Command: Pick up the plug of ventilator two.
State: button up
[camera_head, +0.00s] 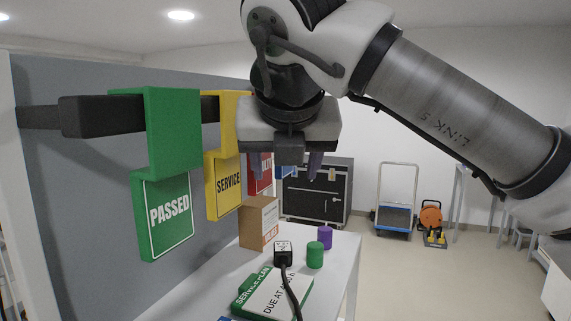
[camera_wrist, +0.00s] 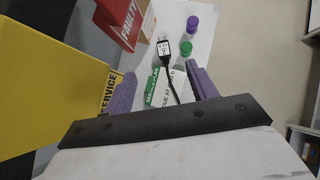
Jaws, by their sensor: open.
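A black plug (camera_head: 283,255) with a white label on top stands on the white table, its dark cable running toward the front over a green-and-white service plan. The label is too small to read surely. The plug also shows in the wrist view (camera_wrist: 163,49), beyond and between my fingertips. My gripper (camera_head: 287,168) is open and empty, pointing down well above the table, apart from the plug. Its two purple fingers show in the wrist view (camera_wrist: 160,85). No ventilator is clearly visible.
The service plan (camera_head: 262,285) lies beside the plug. A green cylinder (camera_head: 315,255) and a purple one (camera_head: 325,237) stand right of it; a cardboard box (camera_head: 259,222) stands behind. Green PASSED (camera_head: 168,215) and yellow SERVICE (camera_head: 224,185) tags hang from a rail close left of my gripper.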

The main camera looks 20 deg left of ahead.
aim_at(283, 252)
jog(key=k+l, duration=0.3)
jog(key=k, duration=0.15)
jog(key=k+l, duration=0.3)
jog(key=k, duration=0.15)
